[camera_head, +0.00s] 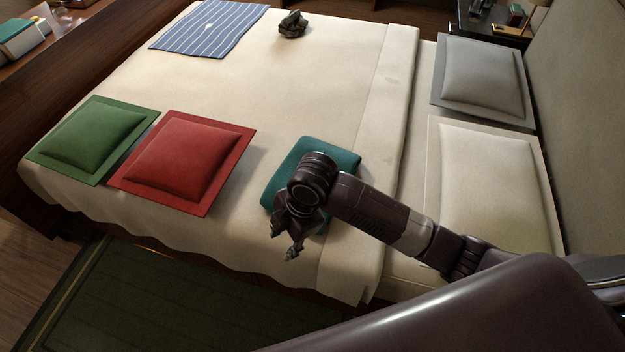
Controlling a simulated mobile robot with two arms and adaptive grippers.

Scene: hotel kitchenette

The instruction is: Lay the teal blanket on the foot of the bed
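The teal blanket (334,156) is a folded, flat bundle on the cream bed (255,105), near the bed's front edge and toward the pillow end. My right gripper (285,240) comes in from the lower right, above the blanket, and covers part of it. Its fingers point down at the blanket's near left side. The fingertips look apart, with nothing seen between them. Whether they touch the blanket is hidden. The foot of the bed is the left end, away from the headboard.
A green cushion (88,140) and a red cushion (180,160) lie at the front left of the bed. A striped blue cloth (208,28) and a small dark object (292,23) lie farther back. Grey (482,75) and cream (490,190) pillows lie right. The bed's middle is clear.

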